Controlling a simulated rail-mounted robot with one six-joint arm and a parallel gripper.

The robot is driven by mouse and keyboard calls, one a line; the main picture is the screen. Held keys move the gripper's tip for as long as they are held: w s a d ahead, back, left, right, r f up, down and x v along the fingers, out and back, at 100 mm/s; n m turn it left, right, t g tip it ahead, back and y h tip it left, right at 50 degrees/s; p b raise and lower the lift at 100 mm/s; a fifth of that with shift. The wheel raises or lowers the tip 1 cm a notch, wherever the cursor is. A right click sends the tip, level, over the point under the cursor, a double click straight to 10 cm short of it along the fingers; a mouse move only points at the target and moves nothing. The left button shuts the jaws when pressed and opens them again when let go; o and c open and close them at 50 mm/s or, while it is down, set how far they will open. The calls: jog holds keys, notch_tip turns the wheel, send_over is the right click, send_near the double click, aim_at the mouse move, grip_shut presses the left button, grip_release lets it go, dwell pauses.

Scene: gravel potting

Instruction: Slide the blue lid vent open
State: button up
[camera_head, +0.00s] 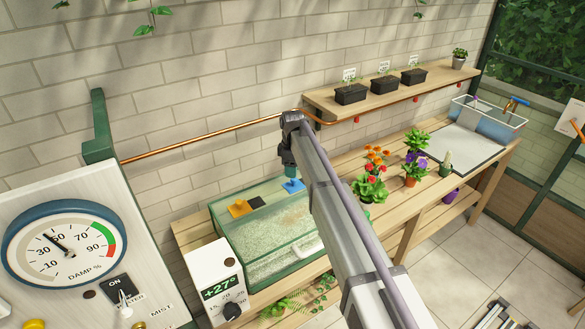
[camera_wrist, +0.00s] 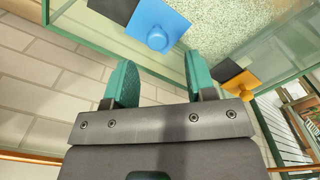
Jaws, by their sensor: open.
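The blue lid vent (camera_head: 292,186) is a flat square plate with a round knob, on the glass tank's lid near its back edge. In the wrist view the blue vent (camera_wrist: 158,25) lies just beyond the fingertips, with a dark square beside it on the left. My gripper (camera_wrist: 158,60) is open, its two teal fingers apart and empty, the knob beyond the gap between them. In the head view my gripper (camera_head: 290,170) hangs just above and behind the blue vent, and my arm covers the area to its right.
An orange vent (camera_head: 240,208) with a dark square beside it sits left on the same lid; it also shows in the wrist view (camera_wrist: 240,82). The green-framed glass tank (camera_head: 225,232) holds pale gravel. A copper pipe (camera_head: 200,140) runs along the brick wall. Flowering plants (camera_head: 370,185) stand right.

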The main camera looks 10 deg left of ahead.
notch_tip(320, 180, up, 6)
jog(key=p, duration=0.4)
jog(key=s+d+f+m+b, duration=0.3)
jog(key=s+d+m, duration=0.2)
jog(key=s+d, duration=0.4)
jog(key=s+d+f+m+b, duration=0.3)
jog(key=s+d+m, duration=0.3)
jog(key=s+d, duration=0.4)
jog(key=s+d+f+m+b, duration=0.4)
jog(key=s+d, duration=0.6)
jog(key=s, duration=0.6)
jog(key=shift+m, duration=1.1)
jog(key=shift+w+f, duration=0.1)
